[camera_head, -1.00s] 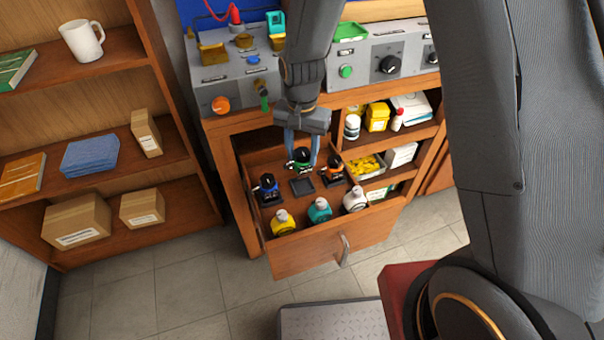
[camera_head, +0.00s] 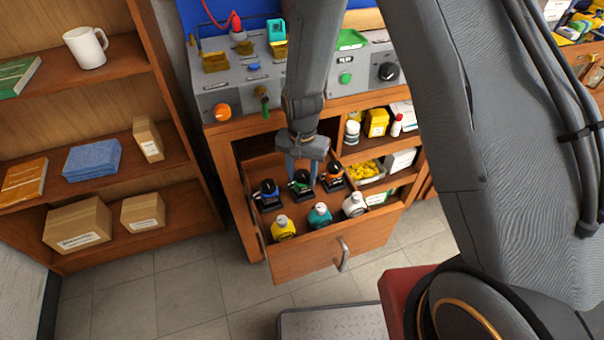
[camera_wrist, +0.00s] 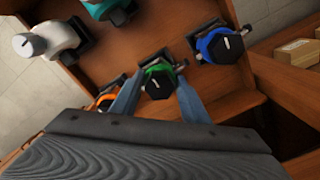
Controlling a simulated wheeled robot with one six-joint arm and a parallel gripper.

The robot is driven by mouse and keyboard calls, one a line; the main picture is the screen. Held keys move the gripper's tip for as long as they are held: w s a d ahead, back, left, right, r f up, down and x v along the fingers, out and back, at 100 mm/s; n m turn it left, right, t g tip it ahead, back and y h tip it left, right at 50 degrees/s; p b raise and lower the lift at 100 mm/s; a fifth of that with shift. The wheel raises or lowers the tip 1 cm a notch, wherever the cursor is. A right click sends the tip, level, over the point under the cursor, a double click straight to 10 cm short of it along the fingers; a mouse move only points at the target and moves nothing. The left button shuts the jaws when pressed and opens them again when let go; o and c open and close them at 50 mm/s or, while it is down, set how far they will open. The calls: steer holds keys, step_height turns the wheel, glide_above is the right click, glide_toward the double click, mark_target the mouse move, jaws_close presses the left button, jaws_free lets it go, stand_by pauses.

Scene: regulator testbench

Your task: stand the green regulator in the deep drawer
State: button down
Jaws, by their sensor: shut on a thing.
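The green regulator (camera_head: 301,181) is upright inside the open deep drawer (camera_head: 318,258), in the middle of the back row. It sits at the dark square holder between the blue regulator (camera_head: 268,191) and the orange regulator (camera_head: 333,175). My gripper (camera_head: 302,172) points down into the drawer, with its blue-grey fingers on either side of the green regulator. In the wrist view the fingers close around the green regulator (camera_wrist: 158,82), whose black knob faces the camera. Whether its base touches the holder fully is hidden.
The grey bench panel (camera_head: 238,85) is above and behind. Shelves with boxes (camera_head: 78,225) are at left. A cubby with supplies (camera_head: 376,122) is at right.

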steer(key=c, duration=1)
jaws_free()
steer(key=shift+f, duration=0.1)
step_height(320, 180, up, 12)
steer(key=b, duration=0.2)
steer(key=s+d+r+n, duration=0.1)
steer(key=s+d+r, duration=0.1)
steer(key=s+d, duration=0.3)
steer(key=s+d+r+n, duration=0.2)
steer(key=s+d+r, duration=0.1)
steer(key=s+d, duration=0.2)
steer(key=s+d+r+n, duration=0.1)
steer(key=s+d+r, duration=0.1)
steer(key=s+d, duration=0.3)
steer(key=shift+s+r+n, duration=0.1)
steer(key=shift+r+n, duration=0.1)
steer(key=shift+n, duration=0.1)
